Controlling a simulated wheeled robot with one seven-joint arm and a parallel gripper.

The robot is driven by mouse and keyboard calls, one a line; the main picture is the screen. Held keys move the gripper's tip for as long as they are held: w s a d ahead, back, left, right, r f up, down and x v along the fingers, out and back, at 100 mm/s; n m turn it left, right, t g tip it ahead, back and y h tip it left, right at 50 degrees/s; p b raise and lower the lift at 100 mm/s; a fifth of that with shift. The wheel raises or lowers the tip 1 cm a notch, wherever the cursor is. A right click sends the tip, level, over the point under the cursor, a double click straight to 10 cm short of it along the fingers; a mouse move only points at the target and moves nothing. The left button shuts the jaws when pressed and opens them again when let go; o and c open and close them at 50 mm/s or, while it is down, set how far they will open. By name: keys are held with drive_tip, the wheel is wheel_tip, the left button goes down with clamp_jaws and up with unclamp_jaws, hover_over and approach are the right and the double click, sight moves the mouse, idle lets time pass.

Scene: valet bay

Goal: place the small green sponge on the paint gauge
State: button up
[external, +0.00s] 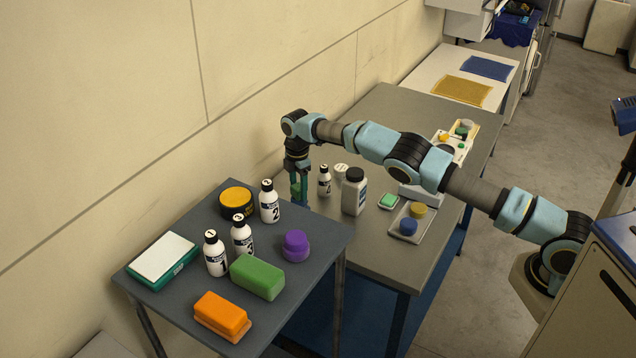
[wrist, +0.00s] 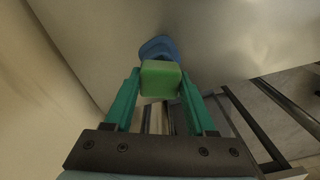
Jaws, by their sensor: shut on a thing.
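The small green sponge (wrist: 161,79) is a green block held between the two teal fingers of my gripper (wrist: 160,92). In the external view my gripper (external: 299,190) points down near the wall, by the left edge of the grey bench, and the green sponge shows partly between its fingers. A blue rounded thing (wrist: 158,47) shows just beyond the sponge in the wrist view; I cannot tell whether they touch. A small pale item with a green face (external: 389,201) lies on the bench; it may be the paint gauge, but I cannot tell.
Bottles (external: 354,190) stand right of my gripper. A tray (external: 410,223) holds blue and yellow round pieces. The dark near table (external: 190,285) carries more bottles, a green block (external: 257,277), an orange block (external: 222,315) and a purple item (external: 295,246). A gap separates the tables.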

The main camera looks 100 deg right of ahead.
sight(298, 186)
drive_tip(key=shift+f, duration=0.15)
drive_tip(key=o, duration=1.3)
drive_tip(key=shift+r+p, duration=0.8)
drive_tip(key=shift+r, duration=5.35)
